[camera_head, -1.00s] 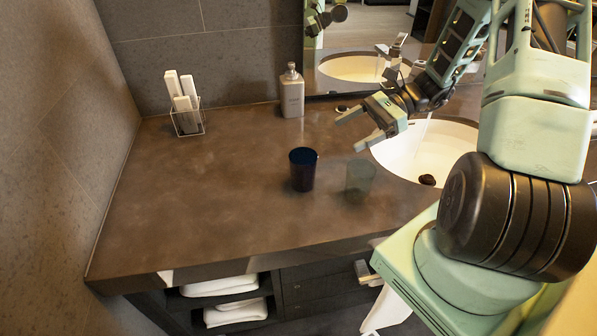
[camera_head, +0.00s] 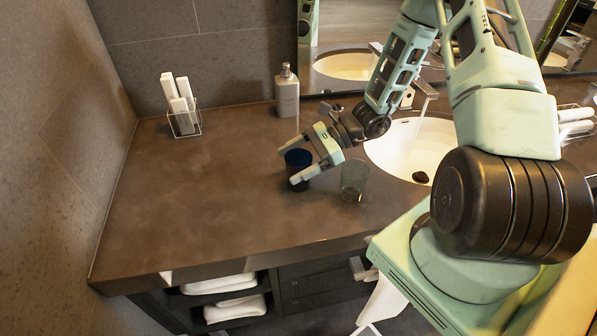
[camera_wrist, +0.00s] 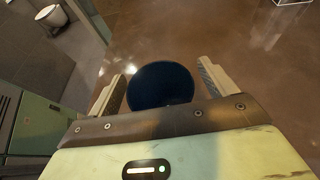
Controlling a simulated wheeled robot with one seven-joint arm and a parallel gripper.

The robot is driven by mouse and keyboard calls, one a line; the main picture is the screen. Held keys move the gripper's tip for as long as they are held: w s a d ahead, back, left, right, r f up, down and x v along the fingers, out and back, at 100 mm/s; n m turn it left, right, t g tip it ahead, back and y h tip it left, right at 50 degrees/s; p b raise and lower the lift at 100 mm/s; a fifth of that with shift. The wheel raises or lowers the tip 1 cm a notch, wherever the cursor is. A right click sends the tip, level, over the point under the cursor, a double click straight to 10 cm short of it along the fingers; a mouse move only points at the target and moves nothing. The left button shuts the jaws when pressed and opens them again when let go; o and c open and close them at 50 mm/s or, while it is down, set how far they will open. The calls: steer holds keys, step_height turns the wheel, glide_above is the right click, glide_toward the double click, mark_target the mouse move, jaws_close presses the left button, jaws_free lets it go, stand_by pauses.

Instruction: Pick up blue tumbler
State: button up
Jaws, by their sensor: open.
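The dark blue tumbler (camera_head: 297,172) stands upright on the brown countertop, partly hidden behind my gripper in the head view. My gripper (camera_head: 286,166) is open, with its two fingers on either side of the tumbler. In the wrist view the tumbler (camera_wrist: 161,85) shows as a dark blue round shape between the open fingers of my gripper (camera_wrist: 160,88), with a gap on each side. I cannot tell how far down the tumbler the fingers reach.
A clear grey-green glass (camera_head: 353,180) stands just right of the tumbler. The sink basin (camera_head: 405,150) is beyond it. The countertop's left part (camera_head: 170,210) is clear.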

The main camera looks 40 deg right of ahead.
steer(key=shift+w+a+f, duration=0.1)
steer(key=shift+a+f, duration=0.1)
steer(key=shift+a, duration=0.2)
steer(key=c, duration=1.1)
steer(key=shift+c, duration=0.2)
